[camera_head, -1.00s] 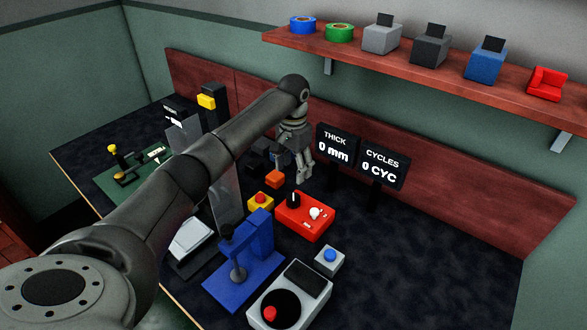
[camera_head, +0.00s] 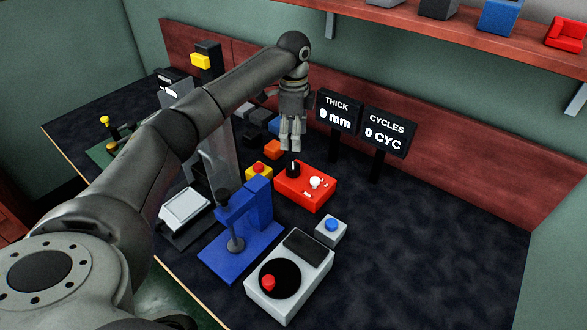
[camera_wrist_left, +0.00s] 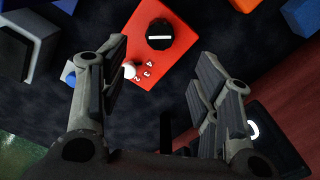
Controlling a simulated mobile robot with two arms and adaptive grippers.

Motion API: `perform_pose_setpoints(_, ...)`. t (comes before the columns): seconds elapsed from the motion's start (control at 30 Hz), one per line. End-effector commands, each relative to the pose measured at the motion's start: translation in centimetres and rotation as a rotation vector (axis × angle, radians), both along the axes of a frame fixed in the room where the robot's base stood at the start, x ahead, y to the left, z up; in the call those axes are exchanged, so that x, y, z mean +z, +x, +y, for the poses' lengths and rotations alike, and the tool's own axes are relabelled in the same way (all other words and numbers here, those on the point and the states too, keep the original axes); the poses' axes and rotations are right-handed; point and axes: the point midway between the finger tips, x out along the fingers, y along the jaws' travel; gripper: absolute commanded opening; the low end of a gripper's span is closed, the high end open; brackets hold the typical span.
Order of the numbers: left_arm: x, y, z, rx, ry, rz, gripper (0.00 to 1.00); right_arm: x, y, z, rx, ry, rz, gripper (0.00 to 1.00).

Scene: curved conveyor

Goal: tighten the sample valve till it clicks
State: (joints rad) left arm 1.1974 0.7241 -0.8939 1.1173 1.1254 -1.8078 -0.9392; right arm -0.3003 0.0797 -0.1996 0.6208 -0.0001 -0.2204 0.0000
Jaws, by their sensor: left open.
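A red box (camera_head: 305,187) stands on the dark bench top with a black knob (camera_head: 293,169) and a smaller white knob (camera_head: 315,182) on its top. No label marks either as a valve. My left gripper (camera_head: 290,147) hangs fingers-down just above the black knob, open and empty. In the left wrist view the open fingers (camera_wrist_left: 160,60) stand either side of part of the red box (camera_wrist_left: 155,60). The black knob (camera_wrist_left: 160,34) with its white line lies toward the top, and the white knob (camera_wrist_left: 129,70) with numbers is by the left finger. My right gripper is not in view.
A blue press (camera_head: 240,235), a grey box with a dial (camera_head: 310,280) and a blue-button box (camera_head: 331,228) stand in front. A yellow box with a red button (camera_head: 259,170) is left. Displays (camera_head: 340,110) reading THICK and CYCLES stand behind. The right of the bench is clear.

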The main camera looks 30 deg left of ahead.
Motion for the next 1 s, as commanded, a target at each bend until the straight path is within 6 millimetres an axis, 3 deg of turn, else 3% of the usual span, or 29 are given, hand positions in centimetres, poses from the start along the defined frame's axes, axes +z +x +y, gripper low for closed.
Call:
perform_pose_setpoints(0.17, -0.9, -0.1, 0.0, -0.038, 0.001, 0.004, 0.58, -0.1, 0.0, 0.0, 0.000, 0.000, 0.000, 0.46)
perform_pose_setpoints(0.7, -9.8, -0.1, 0.0, -0.034, 0.000, 0.002, 0.58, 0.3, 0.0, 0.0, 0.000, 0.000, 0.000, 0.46)
perform_pose_setpoints(1.0, -10.8, 0.0, 0.0, -0.034, 0.000, 0.000, 0.58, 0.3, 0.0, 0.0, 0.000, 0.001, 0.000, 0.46)
